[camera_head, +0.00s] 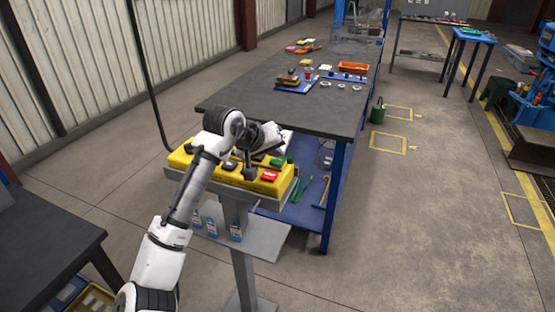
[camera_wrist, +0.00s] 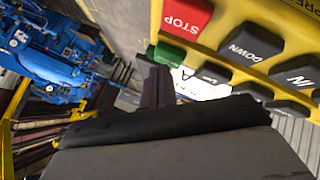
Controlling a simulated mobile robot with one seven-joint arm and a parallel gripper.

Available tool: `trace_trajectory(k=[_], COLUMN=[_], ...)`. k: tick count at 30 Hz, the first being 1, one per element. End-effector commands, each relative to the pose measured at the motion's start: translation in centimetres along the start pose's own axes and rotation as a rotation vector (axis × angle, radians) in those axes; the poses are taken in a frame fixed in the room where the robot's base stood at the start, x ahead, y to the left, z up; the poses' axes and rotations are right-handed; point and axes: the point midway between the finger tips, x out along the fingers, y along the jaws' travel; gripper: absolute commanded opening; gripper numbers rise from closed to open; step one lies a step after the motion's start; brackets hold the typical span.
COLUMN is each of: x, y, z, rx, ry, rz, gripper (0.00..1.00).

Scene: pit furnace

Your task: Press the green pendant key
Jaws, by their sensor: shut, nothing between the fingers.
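The yellow pendant (camera_head: 215,168) lies on a grey stand, its keys facing up. Its green key (camera_head: 277,161) is at the right end, beside the red key (camera_head: 269,176). In the wrist view the green key (camera_wrist: 167,53) shows next to the red STOP key (camera_wrist: 187,15), with the black DOWN key (camera_wrist: 250,43) to the right. My gripper (camera_head: 250,172) is shut and empty, pointing down over the pendant, left of the green and red keys. In the wrist view the dark fingers (camera_wrist: 157,86) reach up close to the green key. I cannot tell whether they touch it.
A dark-topped workbench (camera_head: 290,110) with parts and an orange tray (camera_head: 352,66) stands behind the pendant. Another dark table (camera_head: 45,250) is at the left. The floor to the right is mostly clear.

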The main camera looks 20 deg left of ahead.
Motion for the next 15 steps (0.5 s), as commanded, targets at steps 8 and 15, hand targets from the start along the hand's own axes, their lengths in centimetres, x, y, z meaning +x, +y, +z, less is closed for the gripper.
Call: trace_trajectory(k=[8, 15], x=[0.26, 0.48], y=[-0.16, -0.31], z=[0.20, 0.35], rx=[0.000, 0.000], ry=[0.000, -0.001], rz=[0.001, 0.000], gripper=[0.00, 0.00])
